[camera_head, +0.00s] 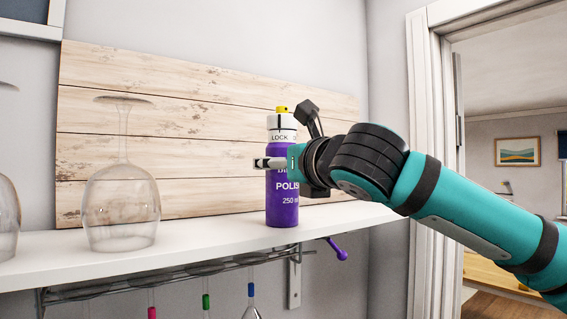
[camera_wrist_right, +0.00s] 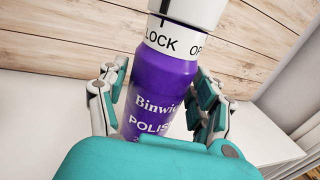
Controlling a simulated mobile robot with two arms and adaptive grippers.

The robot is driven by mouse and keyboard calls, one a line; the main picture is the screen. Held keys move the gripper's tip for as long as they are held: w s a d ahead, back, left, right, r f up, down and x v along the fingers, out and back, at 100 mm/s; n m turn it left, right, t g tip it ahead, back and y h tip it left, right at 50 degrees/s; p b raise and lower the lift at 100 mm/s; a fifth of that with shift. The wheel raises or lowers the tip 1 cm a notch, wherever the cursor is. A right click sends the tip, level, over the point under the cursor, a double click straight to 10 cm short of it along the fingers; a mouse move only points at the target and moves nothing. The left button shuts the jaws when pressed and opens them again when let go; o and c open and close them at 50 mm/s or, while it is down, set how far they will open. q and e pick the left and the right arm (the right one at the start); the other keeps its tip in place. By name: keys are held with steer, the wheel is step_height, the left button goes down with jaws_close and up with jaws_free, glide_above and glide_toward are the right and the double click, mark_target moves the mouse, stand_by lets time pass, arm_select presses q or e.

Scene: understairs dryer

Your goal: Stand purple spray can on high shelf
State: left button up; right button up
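The purple spray can (camera_head: 282,205) has a white collar reading LOCK and a yellow nozzle. In the head view it stands upright on the white high shelf (camera_head: 200,243), near the shelf's right end. My right gripper (camera_head: 272,163) reaches it from the right at its upper body. The can's base is out of the wrist view. My left gripper is not in view.
A clear upside-down wine glass (camera_head: 122,195) stands left of the can, with another partly seen at the left edge. A wooden plank board (camera_head: 200,130) is behind. A wire rack (camera_head: 170,280) hangs below the shelf. A doorway opens on the right.

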steer(key=shift+o, duration=0.6)
steer(key=b+v, duration=0.4)
steer(key=v, duration=0.8)
steer(key=shift+r, duration=0.2)
